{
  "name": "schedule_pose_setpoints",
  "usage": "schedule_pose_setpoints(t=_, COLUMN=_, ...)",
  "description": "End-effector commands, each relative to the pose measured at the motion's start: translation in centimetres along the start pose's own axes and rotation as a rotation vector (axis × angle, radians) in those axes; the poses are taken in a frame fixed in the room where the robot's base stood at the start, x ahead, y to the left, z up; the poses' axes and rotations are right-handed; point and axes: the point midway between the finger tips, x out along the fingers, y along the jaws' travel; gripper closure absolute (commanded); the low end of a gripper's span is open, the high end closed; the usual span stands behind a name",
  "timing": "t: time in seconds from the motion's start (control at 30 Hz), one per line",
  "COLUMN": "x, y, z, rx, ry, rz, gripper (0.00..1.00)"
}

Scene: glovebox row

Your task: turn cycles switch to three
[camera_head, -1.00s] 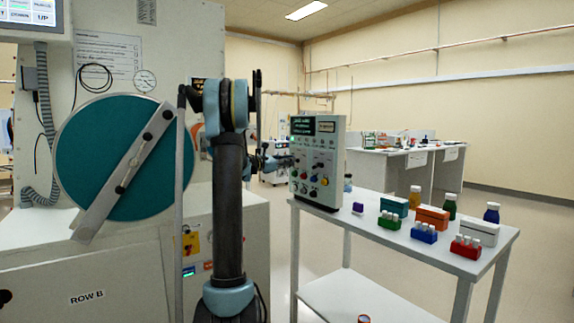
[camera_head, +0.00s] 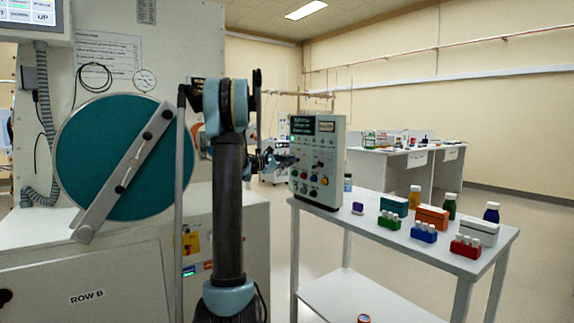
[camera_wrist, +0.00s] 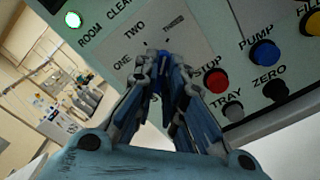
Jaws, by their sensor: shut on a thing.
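The control panel (camera_head: 326,150) stands on the white side table in the head view. In the wrist view, its pale plate (camera_wrist: 178,33) carries the labels ONE, TWO and THREE in an arc around the cycles switch. My gripper (camera_wrist: 162,60) is shut on this switch, just below the labels. The fingers cover nearly all of the knob, so I cannot tell which number it points to. In the head view, my gripper (camera_head: 284,161) reaches the panel's left side from the left.
In the wrist view, a red STOP button (camera_wrist: 214,81), a blue PUMP button (camera_wrist: 264,52) and a black ZERO button (camera_wrist: 275,90) sit right of my fingers. The side table (camera_head: 355,221) holds small boxes, vial racks and bottles. A large teal round door (camera_head: 90,150) is at left.

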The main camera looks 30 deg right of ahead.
Motion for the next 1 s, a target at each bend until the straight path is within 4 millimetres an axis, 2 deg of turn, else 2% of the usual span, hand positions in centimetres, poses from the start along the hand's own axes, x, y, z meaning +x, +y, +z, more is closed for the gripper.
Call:
schedule_pose_setpoints(t=0.3, x=-0.04, y=-0.03, z=-0.04, rx=0.099, ry=0.001, rz=0.0, gripper=1.0)
schedule_pose_setpoints(t=0.73, x=-0.05, y=-0.09, z=-0.04, rx=0.111, ry=0.001, rz=-0.001, gripper=1.0)
schedule_pose_setpoints(t=0.77, x=-0.05, y=-0.09, z=-0.04, rx=0.111, ry=0.001, rz=-0.001, gripper=0.88)
schedule_pose_setpoints(t=0.83, x=-0.05, y=-0.09, z=-0.04, rx=0.111, ry=0.001, rz=-0.001, gripper=0.72)
schedule_pose_setpoints(t=1.0, x=-0.03, y=-0.08, z=-0.02, rx=0.11, ry=0.0, rz=-0.001, gripper=0.7)
